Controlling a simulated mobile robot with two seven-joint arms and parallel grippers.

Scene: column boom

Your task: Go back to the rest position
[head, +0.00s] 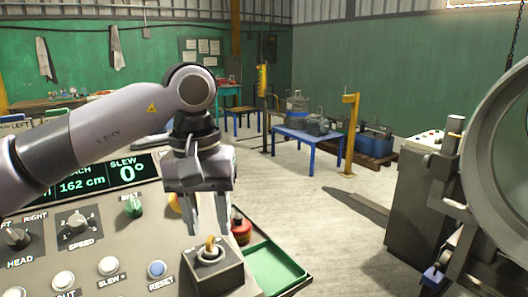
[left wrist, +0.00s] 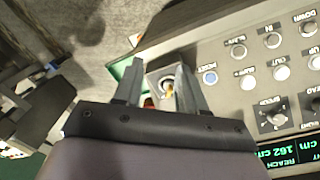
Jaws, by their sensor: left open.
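My left gripper (head: 207,212) is open and empty, pointing down above the right part of the grey control panel (head: 100,252). Its fingers are just above and behind a small box with a key-like brass switch (head: 211,248). In the left wrist view, my left gripper (left wrist: 158,85) shows its two fingers apart, with the brass switch (left wrist: 169,90) seen between them. I cannot tell whether a finger touches the box. My left arm reaches in from the left over the display. My right gripper is in neither view.
The panel carries a blue reset button (head: 157,269), white buttons, knobs and a green display (head: 127,172). A green tray (head: 272,268) is at its right edge. A blue table (head: 303,136) and yellow post (head: 350,130) stand behind. A grey cabinet (head: 415,200) and large ring (head: 480,150) stand right.

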